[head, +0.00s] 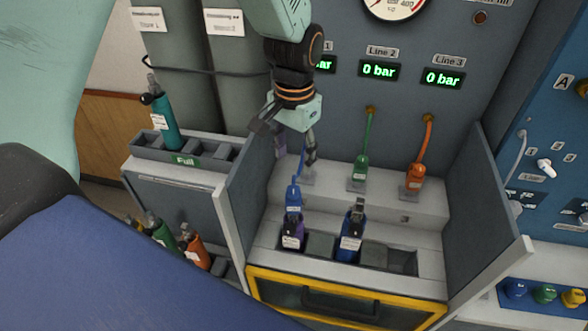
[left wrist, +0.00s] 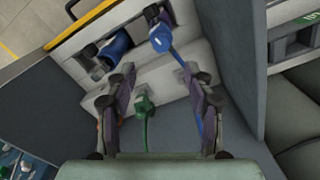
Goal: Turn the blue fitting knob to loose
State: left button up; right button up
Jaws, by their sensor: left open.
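The blue fitting (head: 293,197) sits on top of a dark purple-labelled bottle (head: 292,232) in the front rack, with a blue hose rising from it. It also shows near the top of the left wrist view (left wrist: 160,40), beyond the fingertips. My left gripper (head: 290,145) is open and empty, above and behind the fitting, apart from it. In the left wrist view its two fingers (left wrist: 158,78) are spread wide, with the blue hose near the right finger. The fitting's knob is too small to read its setting. My right gripper is not in view.
A blue bottle (head: 351,235) stands right of the fitting. Green (head: 361,168) and orange (head: 415,177) fittings hang on hoses on the shelf behind. Grey side panels (head: 487,215) enclose the bench. A teal bottle (head: 162,120) stands in the rack marked Full.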

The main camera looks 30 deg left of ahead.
pick_arm(q)
notch_tip(320, 180, up, 2)
jog(key=shift+w+r, duration=0.1)
jog(key=shift+r, duration=0.15)
dwell(0.4)
jog(key=s+f+n, duration=0.2)
jog(key=s+f, duration=1.7)
jog(key=f, duration=0.3)
jog(key=s+f, duration=0.2)
jog(key=s, duration=0.8)
notch_tip(320, 180, down, 23)
jog(key=b, duration=2.2)
jog(key=shift+w+r+n+b, duration=0.15)
jog(key=shift+w+n+b, duration=0.1)
jog(key=shift+n+b, duration=0.05)
jog(key=shift+a+r, duration=0.1)
